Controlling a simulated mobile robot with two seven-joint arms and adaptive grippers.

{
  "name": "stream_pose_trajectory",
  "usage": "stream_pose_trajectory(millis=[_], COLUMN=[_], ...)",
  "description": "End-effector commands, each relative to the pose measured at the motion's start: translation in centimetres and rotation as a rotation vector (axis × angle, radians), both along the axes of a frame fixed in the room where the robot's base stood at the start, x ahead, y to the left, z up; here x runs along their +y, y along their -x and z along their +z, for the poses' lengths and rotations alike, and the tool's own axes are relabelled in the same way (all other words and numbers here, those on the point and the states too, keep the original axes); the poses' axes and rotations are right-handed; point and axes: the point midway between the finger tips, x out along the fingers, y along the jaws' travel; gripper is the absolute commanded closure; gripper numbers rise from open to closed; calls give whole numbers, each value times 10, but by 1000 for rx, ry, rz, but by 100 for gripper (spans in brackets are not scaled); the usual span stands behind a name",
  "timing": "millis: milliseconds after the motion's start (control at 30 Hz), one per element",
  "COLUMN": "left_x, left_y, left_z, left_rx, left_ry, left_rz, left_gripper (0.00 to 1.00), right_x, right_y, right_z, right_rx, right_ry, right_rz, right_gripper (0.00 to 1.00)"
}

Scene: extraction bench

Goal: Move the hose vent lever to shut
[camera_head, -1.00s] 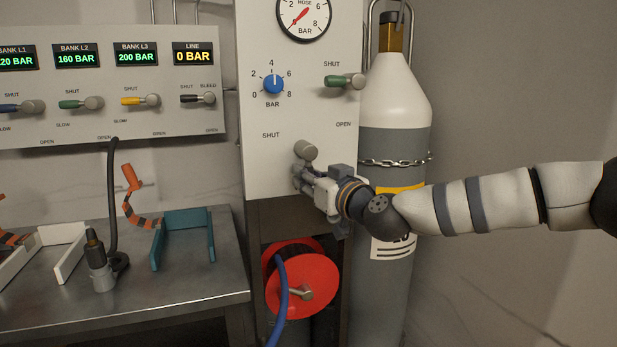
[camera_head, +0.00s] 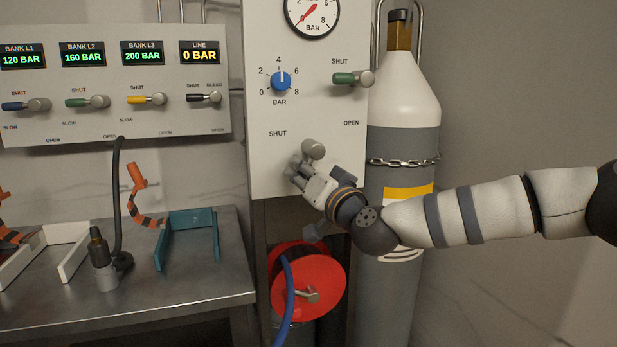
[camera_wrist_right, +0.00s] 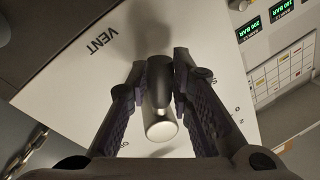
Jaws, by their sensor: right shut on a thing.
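The hose vent lever has a grey round pivot (camera_head: 314,149) low on the white hose panel. Its handle is mostly hidden by my right gripper (camera_head: 297,170) in the head view. The gripper lies below and left of the pivot. In the right wrist view, the dark handle (camera_wrist_right: 158,82) and its pale round end (camera_wrist_right: 160,130) sit between the two fingers of the right gripper (camera_wrist_right: 160,72), which are shut on the handle. The lever points down and left, toward the side of the SHUT label (camera_head: 278,133). My left gripper is out of view.
A green lever (camera_head: 345,79) and a blue knob (camera_head: 281,81) are higher on the panel. A chained gas cylinder (camera_head: 405,95) stands close at right, behind my right arm. A red hose reel (camera_head: 325,275) is below. The bench (camera_head: 190,287) is at left.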

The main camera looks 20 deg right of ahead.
Motion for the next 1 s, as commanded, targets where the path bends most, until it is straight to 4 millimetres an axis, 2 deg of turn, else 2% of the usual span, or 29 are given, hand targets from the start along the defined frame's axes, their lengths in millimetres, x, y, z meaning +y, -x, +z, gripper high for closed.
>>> stream_pose_trajectory(millis=[400, 1000], left_x=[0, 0], left_y=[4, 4], left_z=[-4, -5], left_rx=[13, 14], left_ry=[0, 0], left_rz=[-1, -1], left_gripper=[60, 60], right_x=[16, 24], right_y=[1, 1], right_z=[12, 36], right_rx=[16, 31], right_ry=[-395, -880], right_rz=[4, 4], right_gripper=[100, 100])
